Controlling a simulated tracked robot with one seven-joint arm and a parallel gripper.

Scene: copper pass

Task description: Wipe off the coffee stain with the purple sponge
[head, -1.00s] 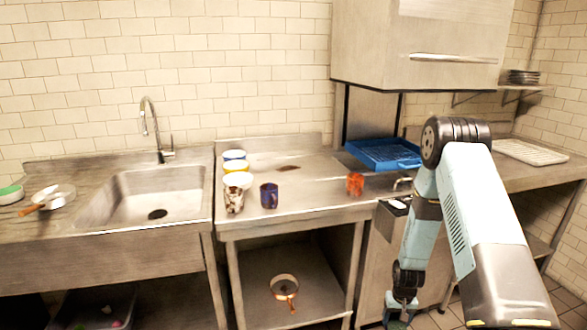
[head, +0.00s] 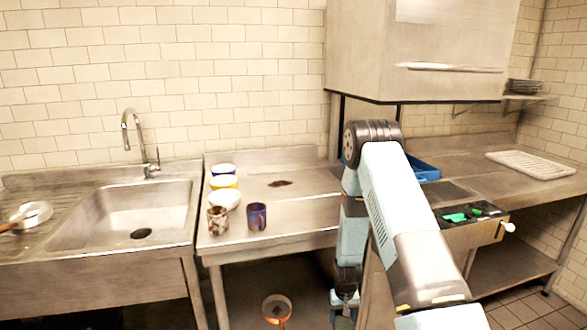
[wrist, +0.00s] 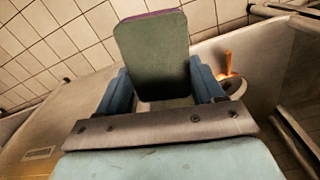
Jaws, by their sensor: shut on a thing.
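A dark brown stain (head: 280,183) lies on the steel counter, right of the stacked bowls and apart from them. The purple sponge (wrist: 152,52) shows in the wrist view as a grey-green pad with a thin purple edge along its top. My gripper (wrist: 160,92) is shut on the sponge, one finger on each side of its lower part. In the head view my gripper (head: 344,312) hangs low in front of the counter, below the level of its top and right of the stain. The sponge cannot be made out there.
Two mugs, one patterned (head: 217,220) and one dark blue (head: 257,217), stand at the counter's front left. Several bowls (head: 224,183) stand behind them. A copper pan (head: 277,308) sits on the lower shelf. A blue tray (head: 425,170) is partly behind my arm. Counter around the stain is clear.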

